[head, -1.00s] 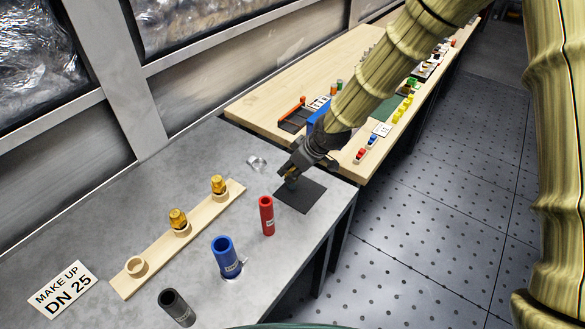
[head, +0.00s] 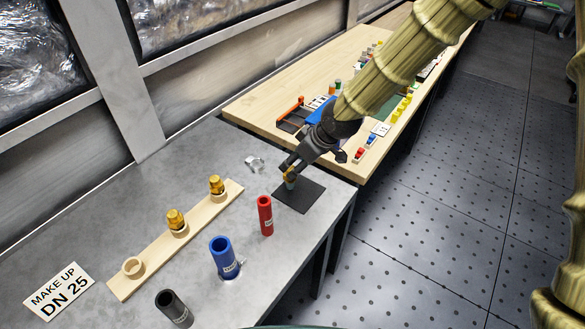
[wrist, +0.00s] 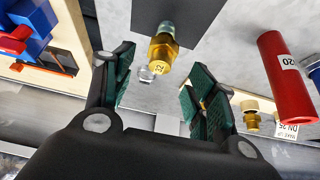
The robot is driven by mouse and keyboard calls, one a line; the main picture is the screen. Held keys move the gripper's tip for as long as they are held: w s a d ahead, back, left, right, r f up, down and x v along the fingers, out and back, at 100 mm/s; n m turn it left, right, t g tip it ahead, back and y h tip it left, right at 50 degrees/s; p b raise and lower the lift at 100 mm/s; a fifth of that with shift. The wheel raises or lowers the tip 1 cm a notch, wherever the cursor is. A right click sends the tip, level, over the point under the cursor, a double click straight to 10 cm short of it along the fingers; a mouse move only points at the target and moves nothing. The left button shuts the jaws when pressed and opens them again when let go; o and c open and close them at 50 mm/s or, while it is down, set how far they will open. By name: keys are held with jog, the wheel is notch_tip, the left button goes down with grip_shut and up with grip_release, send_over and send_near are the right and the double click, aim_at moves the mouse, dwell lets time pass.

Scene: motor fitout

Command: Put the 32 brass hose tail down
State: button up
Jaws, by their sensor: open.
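The brass hose tail (wrist: 162,52) stands on the dark mat (head: 312,196), its brass hex part toward my gripper and its pale grey-green end at the mat. It also shows in the head view (head: 290,178), partly hidden by my fingers. My gripper (head: 288,166) is open just above and behind it. In the wrist view the two green-padded fingers (wrist: 160,72) are spread wide, with the hose tail in the gap at their tips, and I see no contact. The number on the tail is too small to read surely.
A wooden strip (head: 152,252) has three rings, two holding brass fittings, the nearest empty. Red (head: 265,216), blue (head: 224,258) and black (head: 174,308) hoses stand along the front. A metal clamp (head: 255,163) lies behind the mat. A wooden bench (head: 262,104) adjoins.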

jog(key=b+v, duration=0.1)
jog(key=v, duration=0.6)
jog(key=shift+r, duration=0.2)
